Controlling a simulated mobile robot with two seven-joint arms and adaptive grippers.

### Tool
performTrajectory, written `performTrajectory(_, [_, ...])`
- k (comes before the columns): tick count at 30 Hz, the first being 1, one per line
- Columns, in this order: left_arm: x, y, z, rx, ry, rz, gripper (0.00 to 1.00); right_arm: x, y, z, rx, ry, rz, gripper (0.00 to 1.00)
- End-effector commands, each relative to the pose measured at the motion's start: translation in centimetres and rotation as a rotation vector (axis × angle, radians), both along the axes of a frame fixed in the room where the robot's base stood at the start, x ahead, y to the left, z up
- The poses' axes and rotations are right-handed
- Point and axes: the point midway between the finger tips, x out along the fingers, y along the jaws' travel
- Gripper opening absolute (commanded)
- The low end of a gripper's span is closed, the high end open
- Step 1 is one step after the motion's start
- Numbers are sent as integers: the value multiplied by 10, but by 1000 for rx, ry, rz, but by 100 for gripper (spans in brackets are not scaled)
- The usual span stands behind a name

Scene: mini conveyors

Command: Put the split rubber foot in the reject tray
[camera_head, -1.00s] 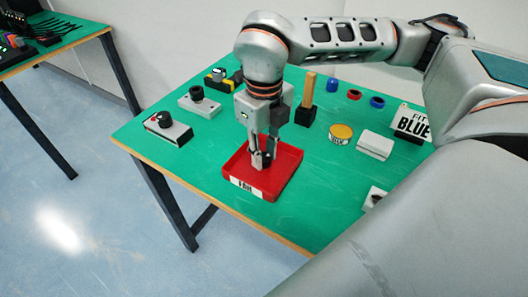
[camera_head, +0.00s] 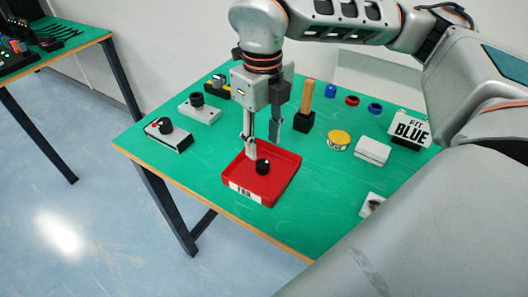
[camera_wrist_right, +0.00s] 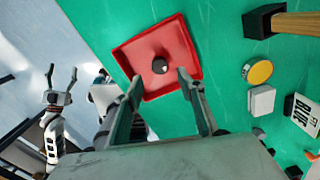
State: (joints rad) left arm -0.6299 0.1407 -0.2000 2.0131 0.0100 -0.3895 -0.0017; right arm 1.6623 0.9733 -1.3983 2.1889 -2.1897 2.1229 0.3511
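The rubber foot (camera_head: 262,167) is a small black round piece lying on the floor of the red reject tray (camera_head: 284,188), near its middle. It also shows in the right wrist view (camera_wrist_right: 160,66); I cannot make out a split. My right gripper (camera_head: 263,149) is over the tray with its fingers spread, apart from the foot. In the right wrist view its fingers (camera_wrist_right: 159,77) stand wide with nothing between them. My left gripper (camera_wrist_right: 61,76) shows only at the left of the right wrist view, fingers apart and empty, away from the tray.
Two pale blocks with black knobs (camera_head: 168,134) (camera_head: 200,108) stand left of the tray. A wooden post in a black base (camera_head: 304,110), a yellow-lidded tin (camera_head: 339,139), a white box (camera_head: 372,151) and a BLUE sign (camera_head: 410,130) are to the right. Green tabletop is clear between them.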

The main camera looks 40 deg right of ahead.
Motion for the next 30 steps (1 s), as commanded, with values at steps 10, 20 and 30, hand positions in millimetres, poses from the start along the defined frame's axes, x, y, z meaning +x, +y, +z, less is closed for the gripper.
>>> performTrajectory(10, [1,-3,7,-9,-3,-1,66,0,0,52,0,-2,1,39])
performTrajectory(20, [-6,-3,1,-9,12,-1,66,0,0,57,0,1,1,39])
performTrajectory(30, [-5,-2,3,-8,9,0,66,0,0,58,0,-1,1,39])
